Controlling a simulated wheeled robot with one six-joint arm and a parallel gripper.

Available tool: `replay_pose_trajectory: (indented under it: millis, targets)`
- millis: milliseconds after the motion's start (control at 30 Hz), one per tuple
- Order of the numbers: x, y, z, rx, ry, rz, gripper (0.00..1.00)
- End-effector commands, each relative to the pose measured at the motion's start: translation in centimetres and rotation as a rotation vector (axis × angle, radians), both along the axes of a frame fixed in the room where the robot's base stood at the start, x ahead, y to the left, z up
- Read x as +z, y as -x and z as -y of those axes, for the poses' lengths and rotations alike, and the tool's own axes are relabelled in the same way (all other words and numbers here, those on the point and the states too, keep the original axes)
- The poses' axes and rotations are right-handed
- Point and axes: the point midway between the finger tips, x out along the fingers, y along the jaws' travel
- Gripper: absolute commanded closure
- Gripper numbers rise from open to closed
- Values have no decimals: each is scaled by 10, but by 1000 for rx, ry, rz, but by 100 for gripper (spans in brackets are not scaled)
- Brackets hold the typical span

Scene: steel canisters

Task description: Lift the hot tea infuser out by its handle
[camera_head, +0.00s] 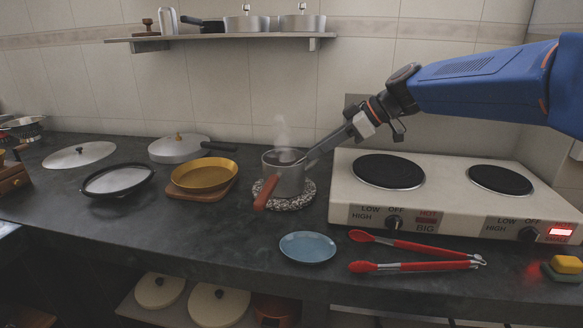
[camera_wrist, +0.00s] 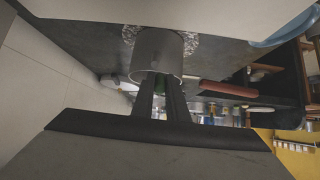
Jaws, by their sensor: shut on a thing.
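A grey saucepan (camera_head: 290,181) with a reddish handle (camera_head: 266,192) stands upright on a speckled round trivet (camera_head: 308,198), steam rising from it. Its mouth shows a dark round thing (camera_head: 288,156), seemingly the tea infuser, mostly hidden by the rim. My gripper (camera_head: 310,160) reaches down from the right to the pan's right rim. In the wrist view, my gripper's fingers (camera_wrist: 162,86) are close together at the mouth of the saucepan (camera_wrist: 157,48). A small green patch (camera_wrist: 160,87) shows between them. The fingers are shut on the infuser's handle, which is largely hidden.
A white two-plate hob (camera_head: 437,195) stands right of the pan, with a red light at its right knob. A blue plate (camera_head: 307,247) and red-tipped tongs (camera_head: 415,250) lie in front. A yellow pan (camera_head: 204,175) sits on a wooden board at left. A shelf (camera_head: 220,38) hangs above.

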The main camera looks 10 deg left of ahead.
Motion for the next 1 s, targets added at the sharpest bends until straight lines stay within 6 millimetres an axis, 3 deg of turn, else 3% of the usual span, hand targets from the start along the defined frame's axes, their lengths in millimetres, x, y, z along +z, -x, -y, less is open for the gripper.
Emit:
replay_pose_trajectory:
  millis: [233,1000]
  targets:
    - [3,0,3,-1,0,1,100]
    - [34,3,41,-2,0,1,100]
